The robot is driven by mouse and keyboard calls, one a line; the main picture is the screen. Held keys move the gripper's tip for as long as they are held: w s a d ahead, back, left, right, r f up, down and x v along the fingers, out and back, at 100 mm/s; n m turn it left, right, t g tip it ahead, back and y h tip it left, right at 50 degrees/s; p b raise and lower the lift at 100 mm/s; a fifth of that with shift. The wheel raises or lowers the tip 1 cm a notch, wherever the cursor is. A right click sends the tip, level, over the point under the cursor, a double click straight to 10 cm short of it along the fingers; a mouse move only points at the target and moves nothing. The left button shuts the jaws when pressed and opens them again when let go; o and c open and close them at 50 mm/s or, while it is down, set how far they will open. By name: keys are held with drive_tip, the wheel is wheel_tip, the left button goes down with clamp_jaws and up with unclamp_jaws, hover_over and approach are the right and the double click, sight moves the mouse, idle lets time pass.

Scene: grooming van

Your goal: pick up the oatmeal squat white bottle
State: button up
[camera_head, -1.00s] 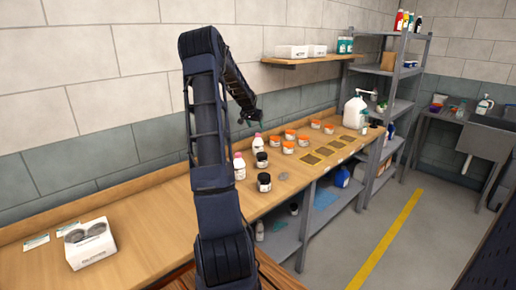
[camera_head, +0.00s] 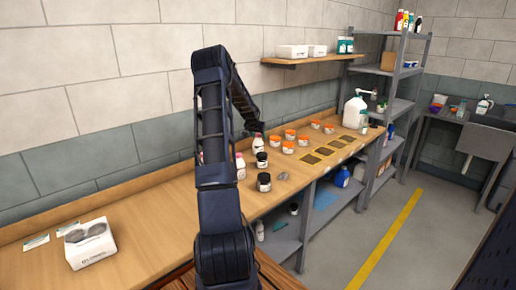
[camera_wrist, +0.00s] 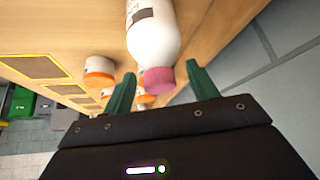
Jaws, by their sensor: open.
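A white bottle with a pink cap (camera_wrist: 152,38) and a dark label patch is close in front of my gripper (camera_wrist: 162,84) in the wrist view. My gripper's green fingers are open, with the cap near the gap between their tips and nothing clearly held. The end of my arm is just above the back one. No label is readable, so I cannot tell which is oatmeal.
Dark square mats (camera_head: 310,159) and a large white pump jug (camera_head: 353,112) are farther right. A white box (camera_head: 90,246) sits at left; the bench between is largely clear.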

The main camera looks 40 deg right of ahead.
clamp_jaws()
idle(0.4)
